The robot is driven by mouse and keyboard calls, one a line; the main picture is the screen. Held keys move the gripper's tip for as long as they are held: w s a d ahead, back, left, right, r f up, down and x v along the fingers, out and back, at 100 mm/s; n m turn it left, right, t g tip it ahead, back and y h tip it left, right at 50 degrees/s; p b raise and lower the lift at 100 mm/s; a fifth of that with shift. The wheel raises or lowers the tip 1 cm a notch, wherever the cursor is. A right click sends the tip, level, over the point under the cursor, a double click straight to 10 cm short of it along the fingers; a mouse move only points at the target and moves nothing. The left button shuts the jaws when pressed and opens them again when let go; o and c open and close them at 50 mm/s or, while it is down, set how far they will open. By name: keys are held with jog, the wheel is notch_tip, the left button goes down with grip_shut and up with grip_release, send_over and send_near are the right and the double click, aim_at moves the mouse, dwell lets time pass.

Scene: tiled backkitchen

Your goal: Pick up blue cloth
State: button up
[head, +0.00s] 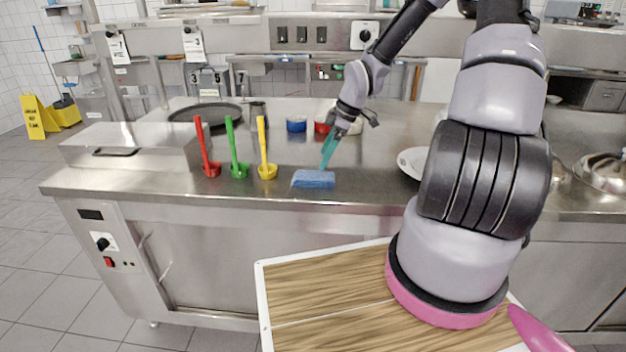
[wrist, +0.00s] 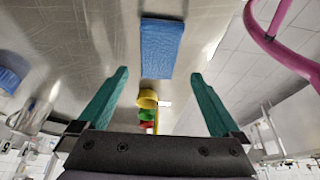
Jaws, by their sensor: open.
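The blue cloth (head: 313,179) is a flat, folded rectangle lying on the steel counter near its front edge. It also shows in the wrist view (wrist: 162,45), at the top centre, roughly in line with the gap between my fingers. My gripper (head: 327,160) has teal fingers and points down just above and behind the cloth in the head view. The fingers are spread apart with nothing between them. I cannot tell for sure whether a fingertip touches the cloth.
Red (head: 207,150), green (head: 236,152) and yellow (head: 264,152) ladles stand left of the cloth. A steel box (head: 130,147) is farther left. A blue container (head: 296,124) and a red one (head: 322,127) stand behind. A white plate (head: 412,162) lies to the right, partly hidden by my arm.

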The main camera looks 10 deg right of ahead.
aim_at(313, 176)
jog(key=x, duration=0.7)
jog(key=shift+w+a+f, duration=0.1)
jog(key=shift+a+f, duration=0.05)
jog(key=c, duration=1.3)
notch_tip(313, 176, up, 10)
jog(key=shift+r, duration=0.1)
